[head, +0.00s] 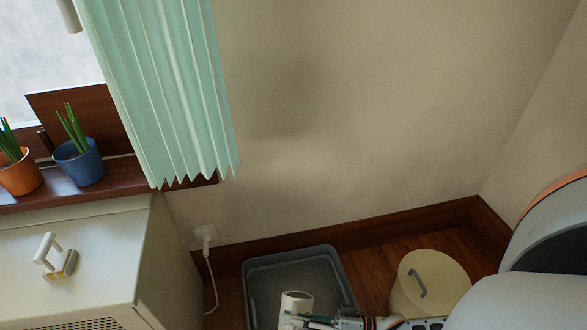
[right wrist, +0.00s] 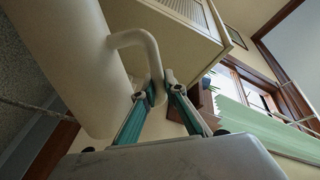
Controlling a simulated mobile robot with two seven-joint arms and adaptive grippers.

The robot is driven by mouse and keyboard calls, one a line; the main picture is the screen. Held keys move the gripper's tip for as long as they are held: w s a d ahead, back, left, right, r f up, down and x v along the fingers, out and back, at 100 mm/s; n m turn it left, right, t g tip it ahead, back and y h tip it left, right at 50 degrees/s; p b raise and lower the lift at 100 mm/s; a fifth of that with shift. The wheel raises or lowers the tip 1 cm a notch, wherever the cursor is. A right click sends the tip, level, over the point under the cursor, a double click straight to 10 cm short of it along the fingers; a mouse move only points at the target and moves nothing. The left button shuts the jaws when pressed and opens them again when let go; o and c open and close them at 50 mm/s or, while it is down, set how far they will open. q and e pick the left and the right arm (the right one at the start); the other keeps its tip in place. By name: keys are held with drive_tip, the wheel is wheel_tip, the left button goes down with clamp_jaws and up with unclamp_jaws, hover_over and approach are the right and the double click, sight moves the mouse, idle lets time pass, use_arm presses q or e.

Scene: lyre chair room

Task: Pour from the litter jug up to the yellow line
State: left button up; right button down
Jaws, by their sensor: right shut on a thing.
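The litter jug (head: 297,301) is a white, round vessel at the bottom of the head view, over the grey litter tray (head: 343,272). In the right wrist view the jug (right wrist: 70,60) fills the upper left, with its curved handle running to my fingers. My right gripper (head: 312,320) is shut on this handle; its fingers (right wrist: 157,92) show on either side of it in the right wrist view. Grey litter (head: 285,277) shows in the tray. The jug's contents and the yellow line cannot be made out. My left gripper is not in view.
A cream bin (head: 430,272) with a grey lid handle stands right of the tray. A pale cabinet (head: 75,240) stands at left, with a small white-handled object (head: 55,258) on top. A plug and cord (head: 207,237) hang beside the tray. Potted plants (head: 80,160) stand on the sill.

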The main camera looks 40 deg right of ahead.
use_arm(q)
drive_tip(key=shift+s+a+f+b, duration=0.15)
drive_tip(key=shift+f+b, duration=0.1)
drive_tip(key=shift+b, duration=0.15)
use_arm(e)
drive_tip(key=shift+w+d+f+m, duration=0.25)
drive_tip(key=shift+w+d+m, duration=0.1)
drive_tip(key=shift+m, duration=0.15)
drive_tip(key=shift+w+d+f+m, duration=0.1)
drive_tip(key=shift+w+d+m, duration=0.1)
drive_tip(key=shift+m, duration=0.1)
idle(0.6)
